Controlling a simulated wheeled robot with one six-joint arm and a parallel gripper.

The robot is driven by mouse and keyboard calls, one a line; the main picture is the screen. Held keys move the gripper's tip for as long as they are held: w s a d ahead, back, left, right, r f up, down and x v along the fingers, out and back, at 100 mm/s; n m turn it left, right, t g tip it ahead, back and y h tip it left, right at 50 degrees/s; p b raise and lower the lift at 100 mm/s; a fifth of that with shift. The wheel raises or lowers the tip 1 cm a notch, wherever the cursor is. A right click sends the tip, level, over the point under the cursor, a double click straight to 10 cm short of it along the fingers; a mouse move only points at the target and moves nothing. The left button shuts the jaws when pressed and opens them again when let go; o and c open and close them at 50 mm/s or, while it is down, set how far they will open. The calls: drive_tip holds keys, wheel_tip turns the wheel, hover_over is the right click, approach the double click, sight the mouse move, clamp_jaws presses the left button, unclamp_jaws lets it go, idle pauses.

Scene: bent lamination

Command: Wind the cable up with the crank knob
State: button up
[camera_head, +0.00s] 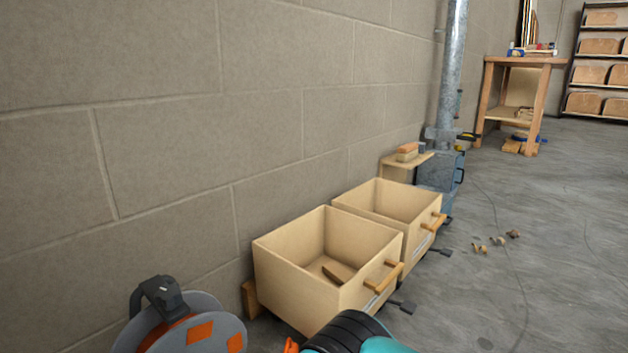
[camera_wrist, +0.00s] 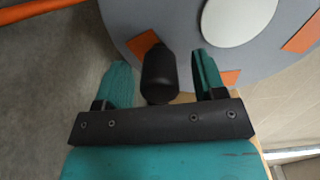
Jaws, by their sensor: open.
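The cable reel (camera_head: 197,331) is a grey disc with orange patches and a dark handle frame, at the bottom left of the head view. In the wrist view the reel's grey face (camera_wrist: 188,22) fills the top, with a pale round hub and orange patches. The black crank knob (camera_wrist: 159,75) stands out from it. My gripper (camera_wrist: 160,80) has teal fingers, open, one on each side of the knob, with visible gaps. Whether the fingers reach fully around the knob's depth is hard to tell. An orange strand, perhaps the cable (camera_wrist: 38,10), shows at the top left.
Two open wooden bins (camera_head: 328,267) with handles stand along the block wall, right of the reel. A grey metal pipe (camera_head: 452,75) rises behind them. Wood scraps (camera_head: 487,243) lie on the floor. A workbench (camera_head: 522,95) and shelves (camera_head: 598,60) stand far back. The floor at right is mostly clear.

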drive_tip(key=p, duration=0.3)
drive_tip(key=shift+s+d+r, duration=0.15)
drive_tip(key=shift+r, duration=0.2)
drive_tip(key=shift+s+p, duration=0.1)
drive_tip(key=shift+p, duration=0.4)
drive_tip(key=shift+s+d+p, duration=0.1)
drive_tip(key=shift+d+p, duration=0.1)
drive_tip(key=shift+p, duration=0.65)
drive_tip(key=r+p+v, duration=0.1)
drive_tip(key=p+v, duration=0.5)
drive_tip(key=p, duration=0.7)
drive_tip(key=shift+r+p, duration=0.15)
drive_tip(key=shift+p, duration=0.2)
